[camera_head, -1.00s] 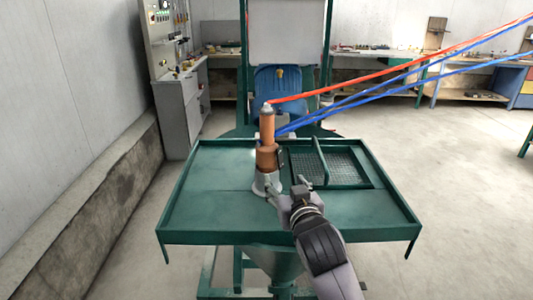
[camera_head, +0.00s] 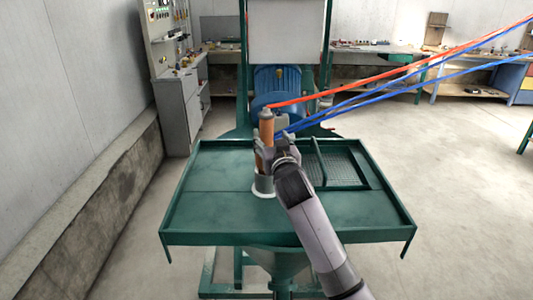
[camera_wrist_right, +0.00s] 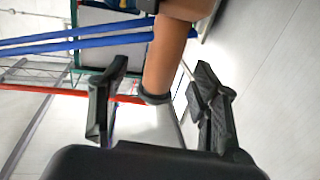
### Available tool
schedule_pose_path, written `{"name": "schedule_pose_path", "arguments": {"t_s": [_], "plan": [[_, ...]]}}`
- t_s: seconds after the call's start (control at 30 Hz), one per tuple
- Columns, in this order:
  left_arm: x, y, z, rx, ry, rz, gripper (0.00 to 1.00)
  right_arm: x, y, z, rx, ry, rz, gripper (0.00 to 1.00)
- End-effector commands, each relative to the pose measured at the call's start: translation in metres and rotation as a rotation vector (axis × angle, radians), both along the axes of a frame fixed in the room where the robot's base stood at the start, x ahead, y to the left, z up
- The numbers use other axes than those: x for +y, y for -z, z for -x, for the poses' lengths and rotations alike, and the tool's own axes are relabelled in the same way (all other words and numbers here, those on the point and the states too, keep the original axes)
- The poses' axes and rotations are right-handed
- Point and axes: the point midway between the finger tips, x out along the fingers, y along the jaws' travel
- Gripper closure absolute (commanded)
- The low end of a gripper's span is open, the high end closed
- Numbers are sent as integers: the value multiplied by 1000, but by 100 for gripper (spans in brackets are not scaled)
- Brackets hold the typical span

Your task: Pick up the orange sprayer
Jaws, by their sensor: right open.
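The orange sprayer (camera_head: 267,128) stands upright in a pale round holder (camera_head: 264,185) on the green table (camera_head: 215,210). Red and blue hoses run from it to the upper right. My right gripper (camera_head: 268,146) is at the sprayer's body, above the holder, and hides part of it. In the right wrist view the sprayer (camera_wrist_right: 168,55) comes down from the top between the two black fingers of my right gripper (camera_wrist_right: 160,100). The fingers are open, with a gap on each side of the sprayer. My left gripper is not in view.
A mesh panel in a green frame (camera_head: 340,165) lies at the table's right side. A blue motor (camera_head: 278,82) and green posts stand behind the table. The red hose (camera_head: 400,73) and blue hoses (camera_head: 420,84) cross the upper right. The table's left side is clear.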

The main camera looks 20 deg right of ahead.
Motion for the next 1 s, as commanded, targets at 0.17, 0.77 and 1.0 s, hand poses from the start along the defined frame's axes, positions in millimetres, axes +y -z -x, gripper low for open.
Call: {"name": "schedule_pose_path", "arguments": {"t_s": [0.17,0.77,1.0], "plan": [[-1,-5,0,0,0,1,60,0,-2,-9,0,0,0,43],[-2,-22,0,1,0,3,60,-1,0,-55,1,0,0,43],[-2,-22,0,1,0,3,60,-1,0,-55,1,0,0,51]]}}
